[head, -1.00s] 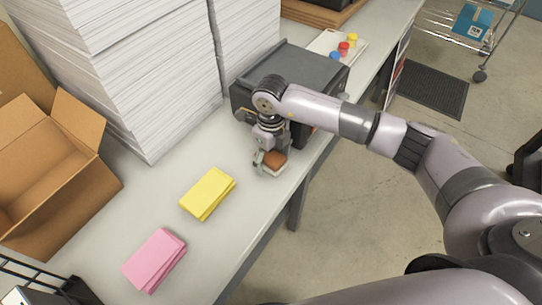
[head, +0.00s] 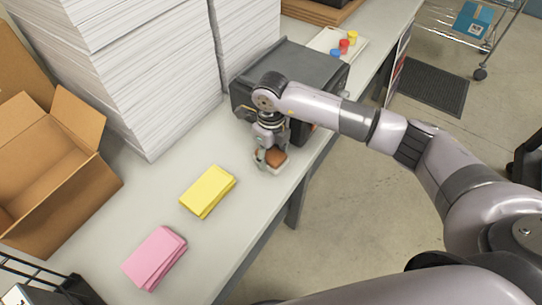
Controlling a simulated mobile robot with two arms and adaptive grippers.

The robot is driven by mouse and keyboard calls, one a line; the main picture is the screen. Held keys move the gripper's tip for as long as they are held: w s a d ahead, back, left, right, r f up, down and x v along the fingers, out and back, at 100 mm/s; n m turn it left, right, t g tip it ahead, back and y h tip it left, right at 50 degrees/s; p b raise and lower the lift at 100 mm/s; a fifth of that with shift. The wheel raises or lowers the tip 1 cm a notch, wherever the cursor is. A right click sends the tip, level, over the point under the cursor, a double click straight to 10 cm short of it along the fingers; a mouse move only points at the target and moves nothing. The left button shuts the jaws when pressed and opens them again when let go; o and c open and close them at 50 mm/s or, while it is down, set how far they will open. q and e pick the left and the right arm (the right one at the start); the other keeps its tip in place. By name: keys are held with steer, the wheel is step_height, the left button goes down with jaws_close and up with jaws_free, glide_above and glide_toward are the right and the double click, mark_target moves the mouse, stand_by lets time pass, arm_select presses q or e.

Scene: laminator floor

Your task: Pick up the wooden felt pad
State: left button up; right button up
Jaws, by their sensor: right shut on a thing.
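The wooden felt pad (head: 275,155) shows as a small brown block with a pale lower part, on or just above the grey table in front of the dark machine. My right gripper (head: 266,162) reaches down over it and is shut on it. The fingers partly hide the pad, and I cannot tell whether its underside touches the table. My left gripper is not in view.
A yellow pad stack (head: 208,192) and a pink pad stack (head: 155,258) lie on the table (head: 215,245). Tall paper stacks (head: 150,70) and an open cardboard box (head: 60,175) stand at left. The dark machine (head: 300,72) is close behind my gripper. A tray (head: 325,42) holds small coloured pots.

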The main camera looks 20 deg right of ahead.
mark_target(271, 152)
steer(key=shift+r, duration=0.1)
steer(key=shift+r, duration=0.65)
step_height(271, 152, up, 18)
steer(key=b, duration=0.4)
steer(key=shift+r, duration=0.25)
